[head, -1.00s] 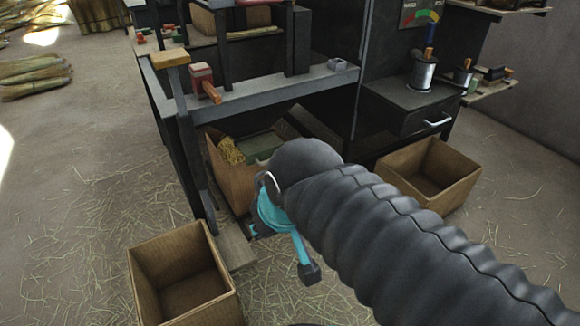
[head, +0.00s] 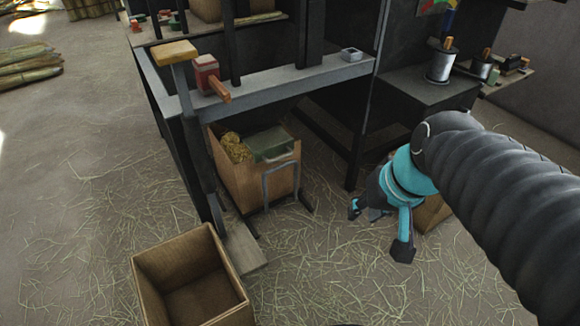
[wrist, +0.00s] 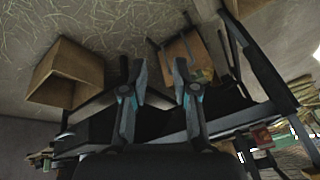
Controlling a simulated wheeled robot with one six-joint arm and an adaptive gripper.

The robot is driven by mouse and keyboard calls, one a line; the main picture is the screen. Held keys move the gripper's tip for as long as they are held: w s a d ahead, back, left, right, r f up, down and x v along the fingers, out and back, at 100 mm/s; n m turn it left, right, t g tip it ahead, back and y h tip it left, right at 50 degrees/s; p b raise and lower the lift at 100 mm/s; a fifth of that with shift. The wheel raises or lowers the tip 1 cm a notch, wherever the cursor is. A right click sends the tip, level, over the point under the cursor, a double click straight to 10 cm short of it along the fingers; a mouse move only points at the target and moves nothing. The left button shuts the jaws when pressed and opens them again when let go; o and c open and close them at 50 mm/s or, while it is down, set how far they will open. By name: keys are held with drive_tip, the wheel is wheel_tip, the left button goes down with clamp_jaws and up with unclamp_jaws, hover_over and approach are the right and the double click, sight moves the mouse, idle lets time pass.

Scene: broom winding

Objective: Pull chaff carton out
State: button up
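The chaff carton (head: 230,183) stands on the floor under the machine's grey bench bar in the head view. Yellow straw and a green lidded box (head: 272,145) are in it, and a grey bent handle (head: 281,164) is at its front. My gripper (head: 379,229) is to the right of the carton and apart from it, over the straw-covered floor. The wrist view shows its two fingers (wrist: 158,82) spread with nothing between them. The carton also shows there (wrist: 182,52), beyond the fingers, with its lower details hard to make out.
An empty carton (head: 152,284) stands at the front left beside a machine foot. Another carton (head: 431,214) is partly hidden behind my arm; it shows in the wrist view (wrist: 65,72). The machine's dark posts and bench bar (head: 290,84) frame the chaff carton.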

drive_tip(key=w+a+f+m+g+y, duration=0.1)
drive_tip(key=w+a+f+y, duration=0.25)
drive_tip(key=w, duration=0.45)
drive_tip(key=w+a+f+y, duration=0.3)
drive_tip(key=w+a+f, duration=0.1)
drive_tip(key=w, duration=0.3)
drive_tip(key=w+a+f+m+g+y, duration=0.1)
drive_tip(key=w+a+f+y, duration=0.25)
drive_tip(key=w, duration=0.45)
drive_tip(key=m+t+y, duration=0.1)
drive_tip(key=m+t, duration=0.5)
drive_tip(key=t, duration=0.1)
approach(281, 167)
drive_tip(key=x, duration=0.7)
drive_tip(key=b+x, duration=0.1)
drive_tip(key=x, duration=0.2)
drive_tip(key=shift+w+f, duration=0.35)
drive_tip(key=shift+w, duration=0.05)
clamp_jaws()
